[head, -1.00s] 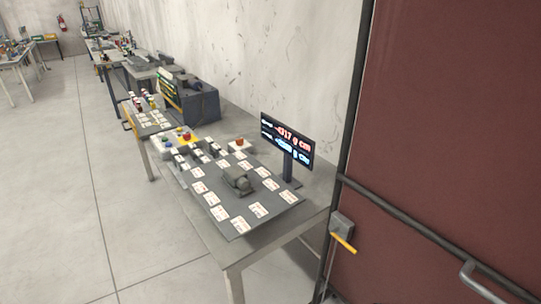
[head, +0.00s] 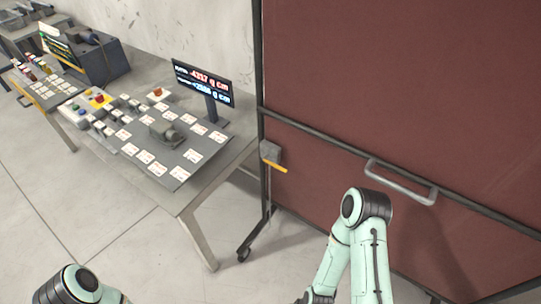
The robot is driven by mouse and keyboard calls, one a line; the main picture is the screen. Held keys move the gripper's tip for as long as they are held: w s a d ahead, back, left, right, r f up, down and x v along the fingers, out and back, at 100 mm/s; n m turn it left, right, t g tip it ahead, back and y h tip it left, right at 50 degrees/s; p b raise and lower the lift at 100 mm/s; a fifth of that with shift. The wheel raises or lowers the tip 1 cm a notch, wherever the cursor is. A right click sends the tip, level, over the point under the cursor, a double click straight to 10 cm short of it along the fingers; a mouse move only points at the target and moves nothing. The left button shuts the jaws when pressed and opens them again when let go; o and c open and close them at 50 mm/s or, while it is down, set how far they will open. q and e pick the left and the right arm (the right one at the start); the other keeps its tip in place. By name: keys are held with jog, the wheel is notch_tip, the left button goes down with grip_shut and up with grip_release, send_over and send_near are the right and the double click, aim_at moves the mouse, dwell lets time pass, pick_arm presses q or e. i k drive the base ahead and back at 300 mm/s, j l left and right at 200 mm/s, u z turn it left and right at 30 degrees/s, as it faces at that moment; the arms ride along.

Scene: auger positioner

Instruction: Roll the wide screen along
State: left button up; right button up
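The wide screen (head: 400,85) is a tall dark-red panel in a dark frame, filling the right of the head view. It has a grey bar handle (head: 401,184) and a crossbar. A grey box with a yellow lever (head: 274,167) sits at its left post. A caster (head: 244,254) shows at the foot of that post; the rest of the base is hidden or out of frame. My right arm stands in front of the screen, below the handle. My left arm shows at the bottom left. Neither gripper's fingers are in view.
A grey table (head: 200,206) stands just left of the screen, close to its left post. It bears a small display (head: 203,84), a grey device (head: 167,133) and several cards. Bare floor (head: 110,225) lies in front of the table.

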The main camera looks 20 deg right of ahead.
aim_at(433, 107)
jog(key=z, duration=1.75)
